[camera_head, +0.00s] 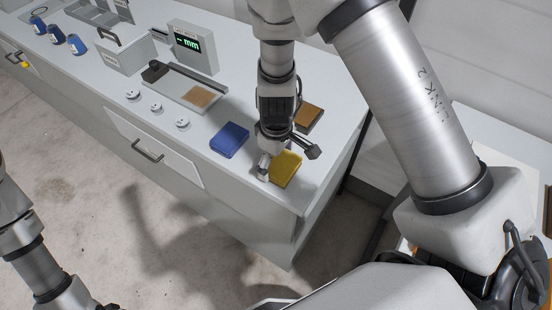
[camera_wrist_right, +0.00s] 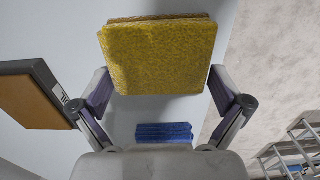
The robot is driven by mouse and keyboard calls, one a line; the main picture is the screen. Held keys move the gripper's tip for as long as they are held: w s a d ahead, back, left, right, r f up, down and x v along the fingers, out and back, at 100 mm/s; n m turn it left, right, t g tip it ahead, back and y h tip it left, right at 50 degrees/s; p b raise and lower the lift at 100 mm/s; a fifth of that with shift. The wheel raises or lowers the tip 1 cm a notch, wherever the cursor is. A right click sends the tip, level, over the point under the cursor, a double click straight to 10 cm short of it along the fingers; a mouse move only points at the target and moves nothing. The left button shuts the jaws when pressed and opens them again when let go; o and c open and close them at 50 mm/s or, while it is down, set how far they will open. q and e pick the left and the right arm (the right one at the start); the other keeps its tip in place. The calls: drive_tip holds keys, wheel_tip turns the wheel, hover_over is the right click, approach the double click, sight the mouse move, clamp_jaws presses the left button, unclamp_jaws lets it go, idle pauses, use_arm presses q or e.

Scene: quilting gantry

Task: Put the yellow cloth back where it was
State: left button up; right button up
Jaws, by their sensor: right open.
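The yellow cloth (camera_head: 287,168) is a folded square pad on the near right end of the grey counter. My right gripper (camera_head: 288,160) is over it, fingers pointing down and spread wide. In the right wrist view, the yellow cloth (camera_wrist_right: 157,58) lies just beyond the open fingers (camera_wrist_right: 159,84), and nothing is held. I cannot tell whether a finger touches it. Part of the cloth is hidden by the gripper in the head view. My left arm shows at the lower left, but its gripper is out of frame.
A blue folded cloth (camera_head: 230,139) lies left of the yellow one. A brown pad (camera_head: 308,117) lies behind. A tray (camera_head: 187,89), small white knobs (camera_head: 156,107) and a display box (camera_head: 193,47) stand farther left. The counter's front edge (camera_head: 245,201) is close.

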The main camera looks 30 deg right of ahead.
sight(276, 160)
wheel_tip(276, 160, up, 12)
drive_tip(key=shift+r, duration=0.2)
